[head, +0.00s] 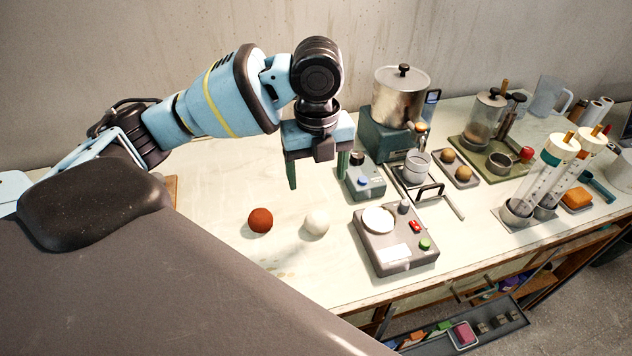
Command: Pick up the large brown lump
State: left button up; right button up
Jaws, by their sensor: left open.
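A reddish-brown round lump (260,220) lies on the pale worktable, left of a similar-sized white lump (317,222). The two lumps are apart. My left gripper (317,182) points down with its green fingers apart and nothing visible between them. In the picture it is above and to the right of the brown lump, nearly over the white one, and touches neither. Two smaller tan-brown lumps (449,156) sit in a small tray further right. My right gripper is not in view.
A grey scale (395,250) with a round white plate stands right of the white lump. Tall tubes (545,180) stand at right. The table (215,190) around the brown lump is clear.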

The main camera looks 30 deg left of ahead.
aim_at(259, 220)
jog(key=u, duration=1.5)
